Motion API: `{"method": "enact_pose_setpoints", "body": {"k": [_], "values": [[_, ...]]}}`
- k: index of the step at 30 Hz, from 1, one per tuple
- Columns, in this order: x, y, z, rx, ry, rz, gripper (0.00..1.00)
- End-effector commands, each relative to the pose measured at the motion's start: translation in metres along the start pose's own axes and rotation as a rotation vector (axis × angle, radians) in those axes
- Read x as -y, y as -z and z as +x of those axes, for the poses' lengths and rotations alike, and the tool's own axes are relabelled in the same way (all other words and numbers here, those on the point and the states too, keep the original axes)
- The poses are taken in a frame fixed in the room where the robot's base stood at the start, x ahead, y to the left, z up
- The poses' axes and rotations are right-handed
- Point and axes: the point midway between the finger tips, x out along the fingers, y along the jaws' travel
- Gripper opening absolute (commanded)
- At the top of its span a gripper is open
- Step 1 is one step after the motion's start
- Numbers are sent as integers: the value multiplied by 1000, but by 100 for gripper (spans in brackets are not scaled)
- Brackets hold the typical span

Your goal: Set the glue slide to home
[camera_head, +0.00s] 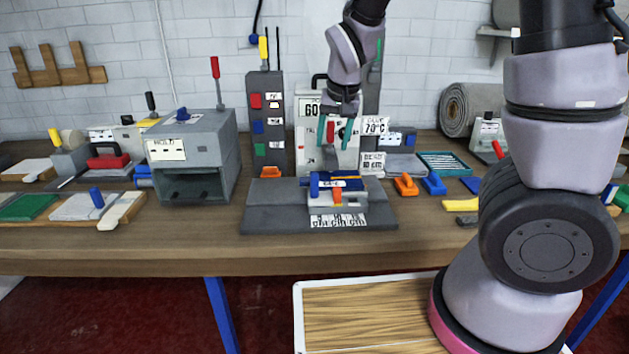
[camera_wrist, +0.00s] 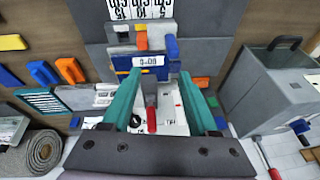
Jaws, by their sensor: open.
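A white upright panel (camera_head: 312,158) with a "60" display stands at the back of the bench, with a "GLUE 70 °C" sign (camera_head: 375,125) beside it. A red handle (camera_head: 331,131) shows in front of the panel; it also shows in the wrist view (camera_wrist: 152,121). I cannot tell for sure that it is the glue slide. My gripper (camera_head: 335,133) is open, its two teal fingers on either side of the red handle in the picture; it also shows in the wrist view (camera_wrist: 158,96). Contact is not visible. Any home mark is too small to read.
A grey fixture (camera_head: 270,212) with a blue-and-white carriage (camera_head: 335,194) lies in front of the panel. A grey post (camera_head: 266,90) with coloured blocks and a grey box (camera_head: 200,150) stand to the left. Orange and blue clamps (camera_head: 407,186) lie to the right.

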Motion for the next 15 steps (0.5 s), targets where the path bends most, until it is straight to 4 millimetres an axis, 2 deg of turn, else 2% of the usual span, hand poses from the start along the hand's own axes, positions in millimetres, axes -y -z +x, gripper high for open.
{"method": "enact_pose_setpoints", "body": {"k": [1,6,15], "values": [[12,-4,15,-9,-28,-40,60],[31,-7,39,-53,-77,-106,60],[34,-5,58,-68,-90,-122,60]]}}
